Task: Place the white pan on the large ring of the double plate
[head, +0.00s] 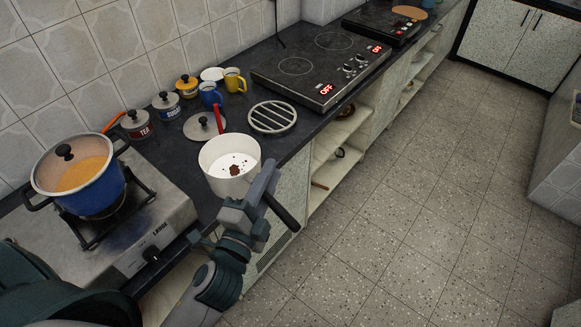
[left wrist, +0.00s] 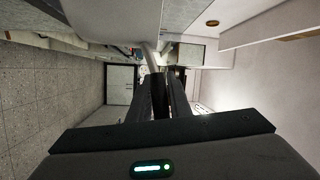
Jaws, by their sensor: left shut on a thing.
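The white pan (head: 230,160) has dark reddish-brown bits on its inside bottom. It is at the counter's front edge, and I cannot tell whether it touches the counter. My left gripper (head: 264,190) is shut on its dark handle (head: 287,214) at the pan's lower right. The left gripper's fingers (left wrist: 168,92) show close together in the left wrist view. The black double plate (head: 318,84) lies farther back along the counter. Its far ring (head: 333,41) looks larger than its near ring (head: 295,66). Both rings are empty and red displays read OFF. My right gripper is not in view.
A round metal trivet (head: 272,117) lies between pan and double plate. A blue pot (head: 92,193) sits on the gas stove at left.

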